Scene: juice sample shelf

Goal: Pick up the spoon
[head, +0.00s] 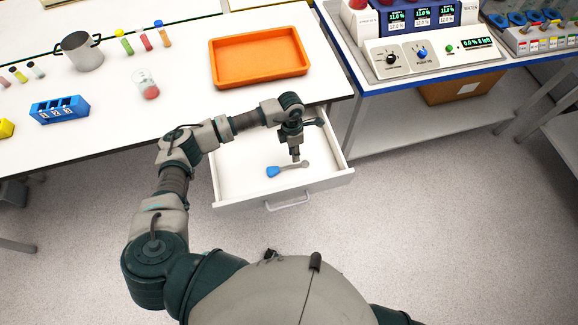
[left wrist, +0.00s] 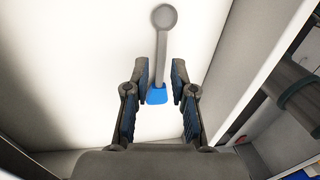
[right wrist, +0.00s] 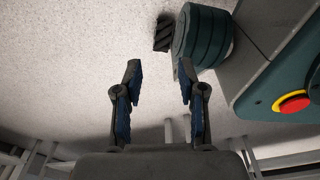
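A spoon (head: 287,169) with a blue end and a grey handle lies on the white floor of an open drawer (head: 232,182). My left gripper (head: 295,158) points down into the drawer over the spoon. In the left wrist view the spoon (left wrist: 163,45) runs away from the camera, its blue end between the open fingers of the left gripper (left wrist: 160,92). The fingers stand apart on both sides of it; contact is not visible. My right gripper (right wrist: 158,85) is open and empty, above the floor beside my body.
The drawer's front panel with its handle (head: 288,203) and its side walls surround the spoon. On the white table (head: 185,100) stand an orange tray (head: 258,60), a beaker (head: 147,84), a blue rack (head: 60,110) and a metal pot (head: 82,52). A bench with instruments (head: 430,50) is at right.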

